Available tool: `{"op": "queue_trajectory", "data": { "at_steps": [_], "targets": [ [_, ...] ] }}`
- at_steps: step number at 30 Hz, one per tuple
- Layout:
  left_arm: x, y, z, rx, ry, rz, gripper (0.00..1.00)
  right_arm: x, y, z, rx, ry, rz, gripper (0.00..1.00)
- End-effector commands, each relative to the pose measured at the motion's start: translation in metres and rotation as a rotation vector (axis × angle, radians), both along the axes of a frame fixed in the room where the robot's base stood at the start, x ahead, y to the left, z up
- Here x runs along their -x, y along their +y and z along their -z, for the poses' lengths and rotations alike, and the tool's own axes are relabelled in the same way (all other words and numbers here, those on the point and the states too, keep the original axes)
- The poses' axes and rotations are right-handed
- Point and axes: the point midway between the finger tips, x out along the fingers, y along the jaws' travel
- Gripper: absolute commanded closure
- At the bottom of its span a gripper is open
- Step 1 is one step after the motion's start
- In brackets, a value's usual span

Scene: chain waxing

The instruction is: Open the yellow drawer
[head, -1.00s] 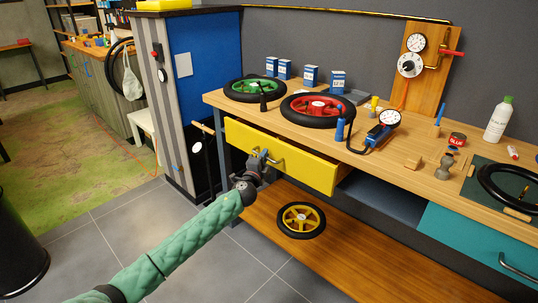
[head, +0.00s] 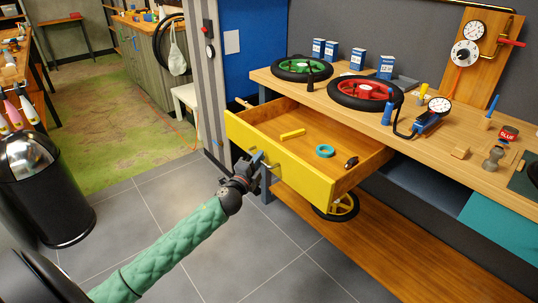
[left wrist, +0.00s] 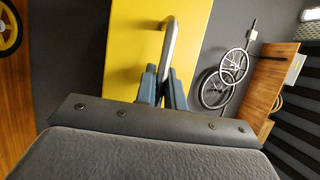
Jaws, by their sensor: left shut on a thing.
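The yellow drawer (head: 300,176) stands pulled well out from under the workbench, its inside showing. In it lie a yellow bar (head: 292,134), a teal ring (head: 324,151) and a small dark item (head: 351,162). My left gripper (head: 259,160) is at the drawer's front face, shut on its metal handle (head: 272,164). The left wrist view shows the blue fingers (left wrist: 160,88) closed around the handle (left wrist: 169,42), with the yellow front behind. My right gripper is not in view.
The wooden workbench (head: 432,150) carries a green-rimmed wheel (head: 302,68), a red-rimmed wheel (head: 365,90), blue boxes and a gauge pump (head: 428,117). A wheel with yellow spokes (head: 343,207) is below the drawer. A black bin (head: 48,190) stands left. Grey floor before the drawer is clear.

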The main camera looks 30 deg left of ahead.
Motion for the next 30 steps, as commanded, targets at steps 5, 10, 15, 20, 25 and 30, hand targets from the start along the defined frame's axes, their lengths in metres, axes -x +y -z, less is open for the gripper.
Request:
{"op": "queue_trajectory", "data": {
  "at_steps": [5,10,15,20,25,30],
  "targets": [
    [0.017,0.006,0.002,0.001,0.002,0.0,1.0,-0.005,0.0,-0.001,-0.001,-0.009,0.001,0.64],
    [0.024,0.009,0.001,0.001,0.001,0.001,1.0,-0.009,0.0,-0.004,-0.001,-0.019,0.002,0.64],
    [0.025,0.01,0.001,0.001,0.001,0.001,1.0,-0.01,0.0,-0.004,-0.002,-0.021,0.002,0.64],
    [0.025,0.01,0.001,0.001,0.001,0.001,1.0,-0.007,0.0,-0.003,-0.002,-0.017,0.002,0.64],
    [0.025,0.01,0.001,0.001,0.001,0.001,0.8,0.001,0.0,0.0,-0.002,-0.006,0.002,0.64],
    [0.024,0.01,0.0,0.001,0.0,0.0,0.8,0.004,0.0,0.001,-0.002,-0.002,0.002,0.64]
  ]
}}
